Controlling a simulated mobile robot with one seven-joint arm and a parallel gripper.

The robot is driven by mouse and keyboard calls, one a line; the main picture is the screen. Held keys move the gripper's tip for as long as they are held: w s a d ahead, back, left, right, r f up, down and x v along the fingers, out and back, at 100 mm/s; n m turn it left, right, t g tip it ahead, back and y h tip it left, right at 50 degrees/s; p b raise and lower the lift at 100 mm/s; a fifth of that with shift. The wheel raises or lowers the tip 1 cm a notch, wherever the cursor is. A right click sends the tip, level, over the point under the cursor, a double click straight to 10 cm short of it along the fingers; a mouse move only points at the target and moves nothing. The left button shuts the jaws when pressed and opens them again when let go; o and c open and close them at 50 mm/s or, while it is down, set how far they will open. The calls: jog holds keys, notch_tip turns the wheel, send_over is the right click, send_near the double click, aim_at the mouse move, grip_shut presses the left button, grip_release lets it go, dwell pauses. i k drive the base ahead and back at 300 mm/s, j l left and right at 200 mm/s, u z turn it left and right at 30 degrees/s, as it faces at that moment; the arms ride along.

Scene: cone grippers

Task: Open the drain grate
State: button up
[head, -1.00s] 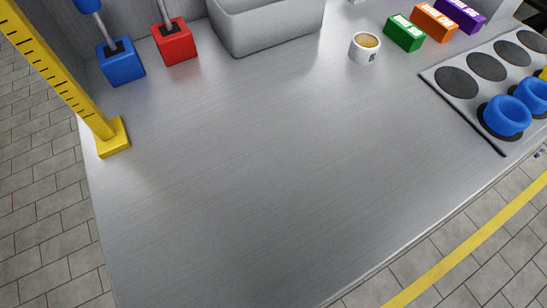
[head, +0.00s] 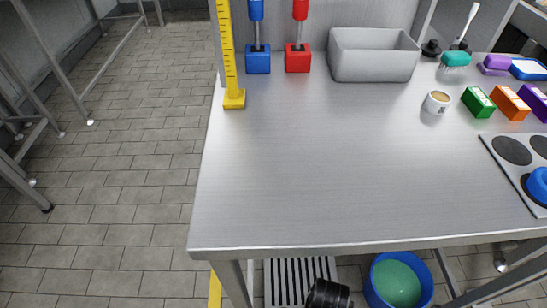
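The drain grate (head: 288,272), a pale panel with dark parallel slots, lies at floor level below the front edge of the steel table. It shows at the bottom of the head view, cut off by the picture's edge. A dark ridged round object (head: 330,294) covers part of its lower right side; I cannot tell whether it rests on the grate or is above it. The grate looks flat and closed, as far as it shows. My gripper is not in view.
The steel table (head: 330,180) overhangs the grate, with a table leg (head: 235,284) left of it. A blue tub (head: 426,280) with green contents stands right of it. Open tiled floor (head: 120,220) lies left. A yellow floor line (head: 215,288) passes near the leg.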

aim_at(288, 282)
jog(key=k, duration=1.45)
